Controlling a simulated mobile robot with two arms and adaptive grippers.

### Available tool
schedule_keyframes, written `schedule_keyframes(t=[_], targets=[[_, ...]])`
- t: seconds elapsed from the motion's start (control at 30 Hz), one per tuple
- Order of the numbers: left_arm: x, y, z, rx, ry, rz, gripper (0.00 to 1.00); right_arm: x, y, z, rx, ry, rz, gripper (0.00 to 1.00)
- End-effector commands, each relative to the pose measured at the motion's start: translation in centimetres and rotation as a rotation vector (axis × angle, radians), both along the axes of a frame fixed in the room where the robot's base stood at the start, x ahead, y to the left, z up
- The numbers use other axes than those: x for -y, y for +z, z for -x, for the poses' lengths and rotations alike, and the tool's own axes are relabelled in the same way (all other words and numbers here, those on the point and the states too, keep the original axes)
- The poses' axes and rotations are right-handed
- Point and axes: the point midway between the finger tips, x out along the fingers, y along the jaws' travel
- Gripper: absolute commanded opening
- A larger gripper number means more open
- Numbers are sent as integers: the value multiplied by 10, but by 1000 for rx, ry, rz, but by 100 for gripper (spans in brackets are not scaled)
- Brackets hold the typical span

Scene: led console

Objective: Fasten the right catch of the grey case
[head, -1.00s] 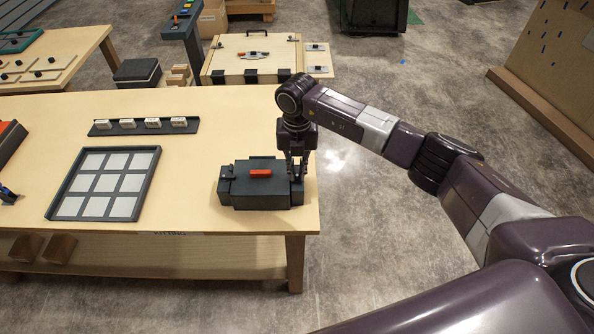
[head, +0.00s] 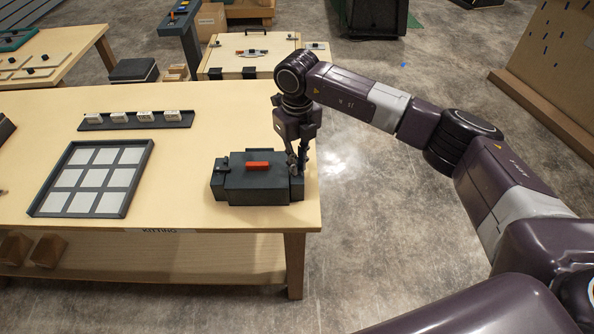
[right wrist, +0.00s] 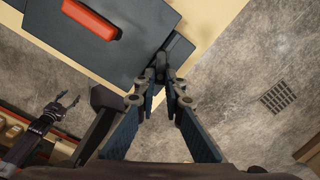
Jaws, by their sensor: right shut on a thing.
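The grey case (head: 240,185) lies closed near the table's front right corner, with a red handle (head: 258,164) on its lid; the lid also shows in the right wrist view (right wrist: 135,45). Its left catch (head: 221,166) shows at the left end. My right gripper (head: 296,166) is at the case's right end, its fingertips shut on the small dark right catch (right wrist: 160,65), which the fingers partly hide. Whether the catch is fastened I cannot tell. My left gripper (right wrist: 66,106) is apart from the case, its fingers spread and empty.
A tray with pale square tiles (head: 92,181) lies left of the case. A dark rack (head: 137,119) with several white blocks stands behind. The table (head: 200,140) is clear between them. Its right edge is close beside my right gripper.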

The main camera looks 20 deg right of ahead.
Motion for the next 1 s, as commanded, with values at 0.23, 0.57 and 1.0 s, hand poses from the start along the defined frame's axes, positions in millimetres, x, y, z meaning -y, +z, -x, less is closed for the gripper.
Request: schedule_keyframes(t=[0.23,0.57,1.0], targets=[[0,-35,0,0,0,0,51,1,-4,-2,5,232,0,0],[0,-68,0,0,0,0,51,2,-3,-3,5,545,1,0],[0,-93,1,-1,0,1,51,2,-1,-4,5,880,0,0]])
